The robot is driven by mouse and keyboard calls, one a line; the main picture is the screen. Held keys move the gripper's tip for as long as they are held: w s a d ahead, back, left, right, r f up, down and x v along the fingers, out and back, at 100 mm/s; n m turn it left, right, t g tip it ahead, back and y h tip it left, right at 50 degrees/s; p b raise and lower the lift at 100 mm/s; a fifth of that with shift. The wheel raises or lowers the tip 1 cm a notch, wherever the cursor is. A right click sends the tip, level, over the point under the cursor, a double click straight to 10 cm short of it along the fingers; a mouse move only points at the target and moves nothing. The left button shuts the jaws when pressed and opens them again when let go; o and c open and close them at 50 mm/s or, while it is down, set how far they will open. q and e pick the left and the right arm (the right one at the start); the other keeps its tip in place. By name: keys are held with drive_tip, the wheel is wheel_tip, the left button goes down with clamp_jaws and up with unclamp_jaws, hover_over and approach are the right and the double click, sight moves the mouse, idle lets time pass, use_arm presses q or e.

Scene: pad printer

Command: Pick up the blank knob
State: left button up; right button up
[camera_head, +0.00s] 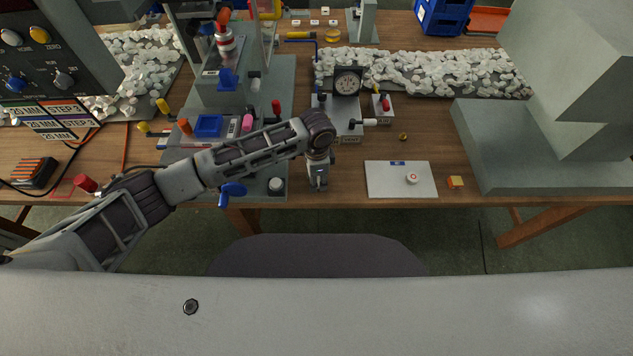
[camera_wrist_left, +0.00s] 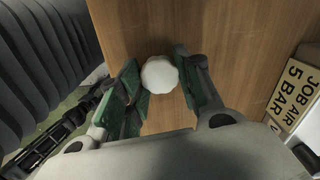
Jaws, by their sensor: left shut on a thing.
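The blank knob (camera_wrist_left: 160,74), plain white with a scalloped round edge, sits between the green-padded fingers of my left gripper (camera_wrist_left: 166,88) in the left wrist view. The fingers are shut on it from both sides, with wooden tabletop behind it. In the head view my left gripper (camera_head: 318,182) points down near the table's front edge, just right of the grey machine base, and the knob cannot be made out there. My right gripper is not in view.
A white card (camera_head: 385,191) with a red-marked white knob (camera_head: 411,178) lies to the right. A dial gauge (camera_head: 347,82) stands behind the gripper. The pad printer (camera_head: 262,105) is at the left. Heaps of white pieces (camera_head: 430,72) lie at the back.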

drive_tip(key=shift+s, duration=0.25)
use_arm(q)
drive_tip(key=shift+r, duration=0.15)
drive_tip(key=shift+r, duration=0.25)
wheel_tip(320, 180, up, 8)
drive_tip(key=shift+r, duration=0.6)
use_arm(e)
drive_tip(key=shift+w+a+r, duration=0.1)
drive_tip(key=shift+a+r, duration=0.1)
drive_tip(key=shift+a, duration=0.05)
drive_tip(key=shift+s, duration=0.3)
